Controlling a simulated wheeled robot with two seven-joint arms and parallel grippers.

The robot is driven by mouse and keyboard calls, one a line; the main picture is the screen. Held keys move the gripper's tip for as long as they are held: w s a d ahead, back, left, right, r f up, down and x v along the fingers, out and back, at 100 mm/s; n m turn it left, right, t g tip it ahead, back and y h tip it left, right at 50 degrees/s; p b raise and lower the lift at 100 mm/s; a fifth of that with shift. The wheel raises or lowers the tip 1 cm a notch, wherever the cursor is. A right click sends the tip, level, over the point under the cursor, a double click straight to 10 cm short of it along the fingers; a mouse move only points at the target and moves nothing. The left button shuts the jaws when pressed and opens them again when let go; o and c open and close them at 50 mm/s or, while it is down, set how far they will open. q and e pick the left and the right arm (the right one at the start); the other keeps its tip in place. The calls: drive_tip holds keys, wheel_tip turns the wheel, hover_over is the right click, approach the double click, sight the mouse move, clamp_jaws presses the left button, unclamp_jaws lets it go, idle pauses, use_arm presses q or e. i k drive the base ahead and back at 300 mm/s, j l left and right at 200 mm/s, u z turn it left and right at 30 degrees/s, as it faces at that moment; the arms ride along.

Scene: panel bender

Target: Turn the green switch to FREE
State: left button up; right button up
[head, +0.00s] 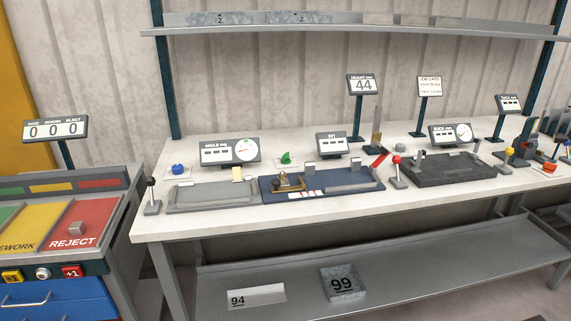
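The green switch (286,158) is a small green knob with a raised pointer on a pale base. It sits on the white workbench (300,206), behind the blue fixture plate (347,187) and left of a small display (331,144). Its pointer leans up to the left, but the position markings are too small to read, so I cannot tell which setting it points at. Neither of my grippers shows in the head view.
A blue knob (178,169) stands to the left, behind a grey plate (213,197). A red-knobbed lever (397,172) and a black fixture (455,168) stand to the right. An angle display (229,150) stands left of the switch. The sorting station (70,235) is at far left.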

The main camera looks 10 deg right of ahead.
sight(284, 159)
drive_tip(key=i+l+z, duration=0.1)
drive_tip(key=l, duration=0.3)
drive_tip(key=i+l+z, duration=0.1)
drive_tip(key=i+l, duration=0.15)
drive_tip(key=l, duration=0.15)
drive_tip(key=i+l, duration=0.15)
drive_tip(key=l, duration=0.25)
drive_tip(key=i+l+z, duration=0.15)
drive_tip(key=l, duration=0.25)
drive_tip(key=i+l+z, duration=0.1)
drive_tip(key=i+l, duration=0.15)
drive_tip(key=l, duration=0.1)
